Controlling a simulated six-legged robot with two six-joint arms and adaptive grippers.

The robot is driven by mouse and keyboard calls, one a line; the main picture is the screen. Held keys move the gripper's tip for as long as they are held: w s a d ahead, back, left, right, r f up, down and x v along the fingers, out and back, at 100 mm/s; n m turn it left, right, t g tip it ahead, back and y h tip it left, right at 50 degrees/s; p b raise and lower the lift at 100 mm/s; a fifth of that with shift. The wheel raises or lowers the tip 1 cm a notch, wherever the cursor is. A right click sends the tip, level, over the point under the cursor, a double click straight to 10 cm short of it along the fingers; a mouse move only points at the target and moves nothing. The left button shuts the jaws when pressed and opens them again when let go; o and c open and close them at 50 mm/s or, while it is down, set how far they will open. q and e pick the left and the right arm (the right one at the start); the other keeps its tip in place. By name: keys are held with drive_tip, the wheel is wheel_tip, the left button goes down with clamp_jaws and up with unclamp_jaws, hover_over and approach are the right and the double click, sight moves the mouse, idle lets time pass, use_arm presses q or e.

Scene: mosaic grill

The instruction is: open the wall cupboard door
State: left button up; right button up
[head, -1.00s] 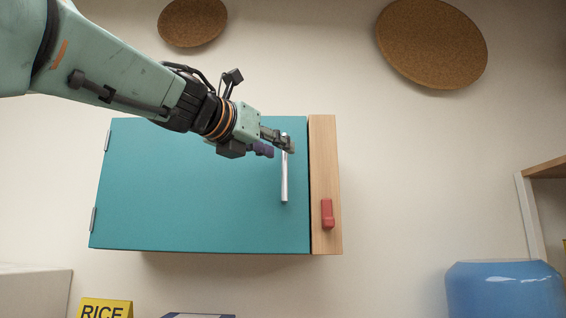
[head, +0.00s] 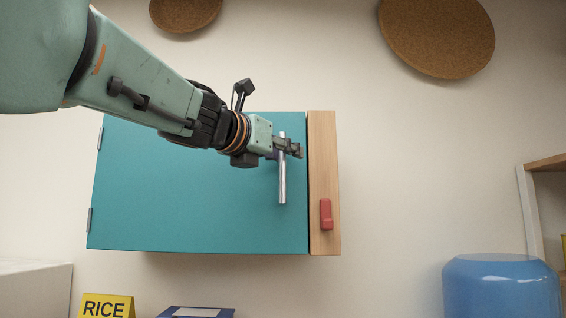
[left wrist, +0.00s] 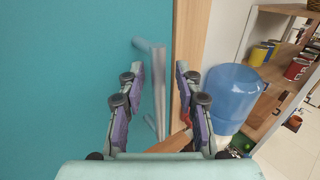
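The wall cupboard has a closed teal door (head: 180,200), with hinges on its left edge. A silver vertical bar handle (head: 282,185) sits near the door's right edge. My left gripper (head: 290,149) is at the handle's upper part in the head view and covers a piece of it. I cannot tell whether a finger touches the bar. My right gripper is in neither view.
A wooden strip (head: 323,160) with a red block (head: 326,214) borders the door's right side. Below stand a yellow RICE box (head: 105,306) and a blue container (head: 500,290). Shelves are at right (head: 545,165). Round cork discs (head: 437,38) hang above. The wall right of the cupboard is clear.

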use_arm(q)
drive_tip(key=shift+c, duration=1.2)
drive_tip(key=shift+w+a, duration=0.1)
drive_tip(key=shift+c, duration=1.4)
clamp_jaws()
